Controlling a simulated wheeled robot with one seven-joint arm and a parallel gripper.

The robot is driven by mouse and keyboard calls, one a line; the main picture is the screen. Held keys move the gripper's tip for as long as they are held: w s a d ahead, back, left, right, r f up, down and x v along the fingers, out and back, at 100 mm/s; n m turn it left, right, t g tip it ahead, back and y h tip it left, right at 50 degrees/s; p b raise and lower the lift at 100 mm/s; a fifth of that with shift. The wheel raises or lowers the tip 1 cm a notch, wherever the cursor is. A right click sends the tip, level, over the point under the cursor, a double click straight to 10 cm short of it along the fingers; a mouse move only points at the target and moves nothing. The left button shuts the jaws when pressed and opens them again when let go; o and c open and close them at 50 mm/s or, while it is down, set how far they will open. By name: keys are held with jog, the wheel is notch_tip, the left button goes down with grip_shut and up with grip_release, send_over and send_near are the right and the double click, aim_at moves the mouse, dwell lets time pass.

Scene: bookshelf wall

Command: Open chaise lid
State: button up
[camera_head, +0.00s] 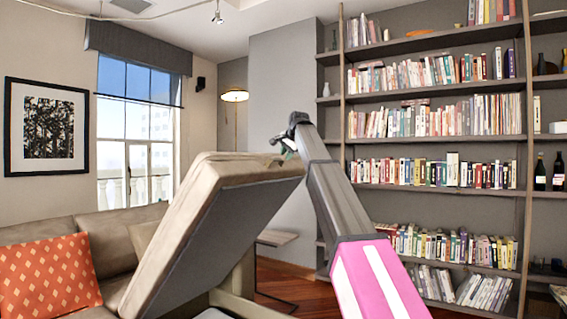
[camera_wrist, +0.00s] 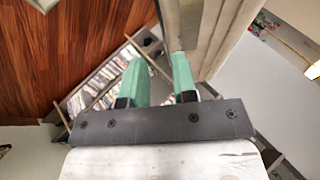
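The chaise lid (camera_head: 215,215) is a beige cushioned panel with a grey underside. It is raised and steeply tilted in the head view, with its upper end at the right. My gripper (camera_head: 284,150) is at that upper end, close to the lid's top right corner. In the wrist view my gripper (camera_wrist: 160,78) has two green fingers with a gap between them and nothing visible held in it. The lid (camera_wrist: 222,35) runs up from beside the right finger; whether they touch I cannot tell. The chaise base (camera_head: 240,280) is mostly hidden behind the lid.
A beige sofa (camera_head: 112,245) with an orange patterned pillow (camera_head: 48,275) is at the left. A bookshelf wall (camera_head: 435,145) stands behind my arm at the right. A small side table (camera_head: 275,238) is behind the lid. Wooden floor (camera_head: 290,285) shows between the lid and my arm.

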jog(key=shift+v, duration=1.4)
jog(key=s+d+f+n+g+h, duration=0.1)
jog(key=s+d+f, duration=0.25)
jog(key=f, duration=1.25)
jog(key=s+d+f+n+g+h, duration=0.1)
jog(key=s+d+f, duration=0.25)
jog(key=f, duration=1.25)
jog(key=s+d+f+n+g, duration=0.1)
jog(key=s+d+f+g, duration=0.2)
jog(key=f, duration=1.3)
jog(key=s+d+f+n+g, duration=0.1)
jog(key=s+d+f, duration=0.2)
jog(key=s+f, duration=0.7)
jog(key=s+d+f+n+g+h, duration=0.1)
jog(key=s+d+f, duration=0.3)
jog(key=s+f, duration=0.6)
jog(key=s+d+f+n, duration=0.2)
jog(key=s+d+f, duration=0.1)
jog(key=s+f, duration=0.7)
jog(key=shift+s+d+n+g+h, duration=0.3)
jog(key=shift+d+g+h, duration=0.05)
jog(key=shift+g+h, duration=0.05)
